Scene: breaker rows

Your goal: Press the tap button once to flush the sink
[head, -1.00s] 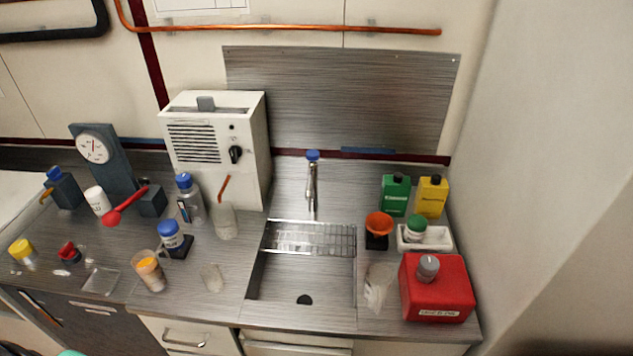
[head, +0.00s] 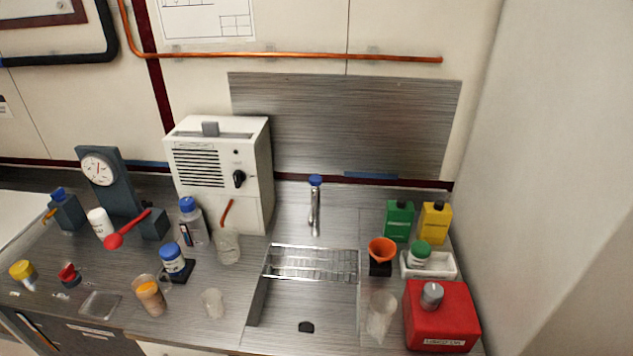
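The tap (head: 315,210) stands upright behind the sink, a slim metal post with a blue button (head: 316,180) on top. The sink (head: 304,306) is a steel basin with a dark drain hole and a wire rack (head: 311,263) across its back part. No water shows in it. Neither of my grippers is in the head view.
A white box with a vent and black knob (head: 219,170) stands left of the tap. Green (head: 398,220) and yellow (head: 435,222) bottles, an orange funnel (head: 382,249) and a red container (head: 442,315) stand at right. Bottles and jars crowd the left counter.

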